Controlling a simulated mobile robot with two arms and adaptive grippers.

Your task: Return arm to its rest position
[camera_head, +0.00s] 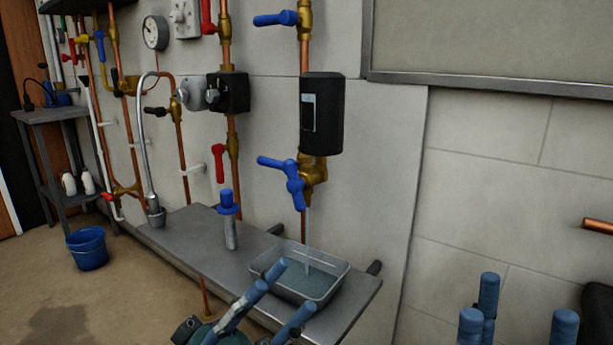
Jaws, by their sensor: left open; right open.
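My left gripper (279,297), with blue fingers, is at the bottom centre, in front of the shelf's front edge. Its fingers are apart and nothing shows between them. They overlap the near side of the metal tray in the picture; I cannot tell whether they touch it. My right gripper (516,315) is at the lower right, its blue fingers pointing up and spread, with nothing between them. The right arm below it is out of the picture.
A metal shelf (185,237) carries a water-filled tray (342,279) under a running blue-handled tap (284,182), and a blue-topped cylinder (230,232). Copper pipes and valves line the wall. A blue bucket (87,249) stands on the floor by a side table (48,115).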

